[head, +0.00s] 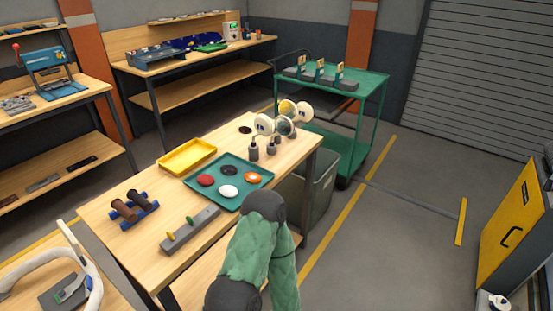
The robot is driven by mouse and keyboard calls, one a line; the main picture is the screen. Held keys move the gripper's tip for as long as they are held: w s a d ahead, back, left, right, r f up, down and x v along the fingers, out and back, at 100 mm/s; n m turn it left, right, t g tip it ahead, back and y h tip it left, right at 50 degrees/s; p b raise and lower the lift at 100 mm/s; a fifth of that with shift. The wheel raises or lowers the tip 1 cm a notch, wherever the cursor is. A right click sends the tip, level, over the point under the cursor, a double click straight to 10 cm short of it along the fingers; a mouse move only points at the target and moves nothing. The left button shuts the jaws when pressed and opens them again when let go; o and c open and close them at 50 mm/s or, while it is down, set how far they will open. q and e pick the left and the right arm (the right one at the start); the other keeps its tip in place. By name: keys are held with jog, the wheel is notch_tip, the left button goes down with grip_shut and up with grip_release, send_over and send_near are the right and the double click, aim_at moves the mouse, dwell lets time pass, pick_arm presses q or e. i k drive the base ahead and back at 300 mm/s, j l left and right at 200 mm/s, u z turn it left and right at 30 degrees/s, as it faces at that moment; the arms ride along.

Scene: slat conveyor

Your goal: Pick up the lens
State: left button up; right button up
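Several round discs lie in a teal tray (195,186) on the wooden workbench: a red disc (206,180), a black disc (229,170), an orange disc (253,177) and a white disc (228,191). I cannot tell which of them, if any, is the lens. Behind the tray, white and yellow round heads (264,125) stand above dark grey posts (254,151). A green-sleeved arm of mine with a dark elbow rises at the bottom centre, just in front of the tray.
A yellow tray (187,157) looks empty. Brown rollers on a blue stand (139,209) and a grey bar with two knobs (190,229) stand on the bench. A grey bin (318,195) and green cart (355,80) are beyond. Floor at right is open.

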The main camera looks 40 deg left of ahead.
aim_at(251, 177)
jog(key=i, duration=1.95)
jog(key=i+u, duration=0.1)
jog(key=u, duration=0.35)
jog(key=i+u, duration=0.1)
jog(key=u, duration=0.35)
jog(key=i+l+u, duration=0.1)
jog(key=u, duration=0.3)
jog(key=i+l+u, duration=0.1)
jog(key=u, duration=0.35)
